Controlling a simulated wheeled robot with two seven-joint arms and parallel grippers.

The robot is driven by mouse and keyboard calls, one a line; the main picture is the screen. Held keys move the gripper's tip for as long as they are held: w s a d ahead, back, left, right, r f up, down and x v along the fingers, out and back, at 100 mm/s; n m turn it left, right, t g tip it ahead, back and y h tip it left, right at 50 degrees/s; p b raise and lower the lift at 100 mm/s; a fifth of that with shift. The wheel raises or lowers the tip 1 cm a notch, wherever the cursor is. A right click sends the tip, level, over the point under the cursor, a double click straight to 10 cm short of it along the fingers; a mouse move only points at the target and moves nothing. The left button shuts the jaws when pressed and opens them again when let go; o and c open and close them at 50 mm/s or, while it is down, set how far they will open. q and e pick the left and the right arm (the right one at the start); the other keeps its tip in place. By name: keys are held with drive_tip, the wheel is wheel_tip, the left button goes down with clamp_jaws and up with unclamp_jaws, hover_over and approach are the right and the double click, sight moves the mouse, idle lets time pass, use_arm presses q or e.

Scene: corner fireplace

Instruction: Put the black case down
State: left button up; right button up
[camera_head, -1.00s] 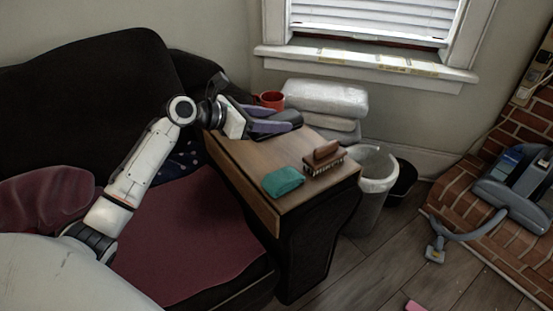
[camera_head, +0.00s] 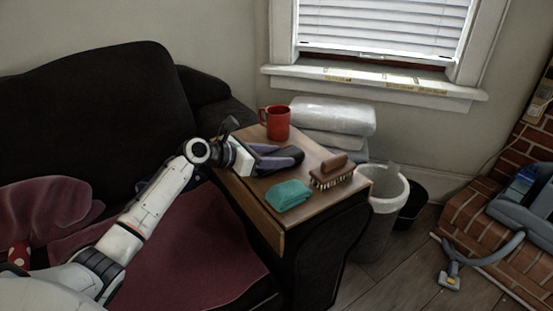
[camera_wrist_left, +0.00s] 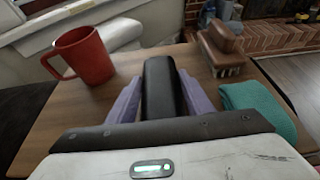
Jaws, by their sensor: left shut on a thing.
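The black case (camera_wrist_left: 162,92) is between the two purple fingers of my left gripper (camera_head: 277,158), which is shut on it. In the head view the case (camera_head: 291,153) is low over the wooden table top (camera_head: 238,183), between the red mug and the teal cloth. I cannot tell if its underside touches the wood. In the left wrist view the case points away from the gripper, over or on the table top (camera_wrist_left: 45,125). My right gripper is not in view.
A red mug (camera_head: 276,123) stands behind the case. A folded teal cloth (camera_head: 288,195) and a brown brush (camera_head: 332,172) lie in front and to the right. A grey bin (camera_head: 377,222) stands beyond the table's right edge. White wrapped bundles (camera_head: 334,115) are stacked behind.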

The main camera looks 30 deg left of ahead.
use_arm(q)
drive_tip(key=o, duration=1.1)
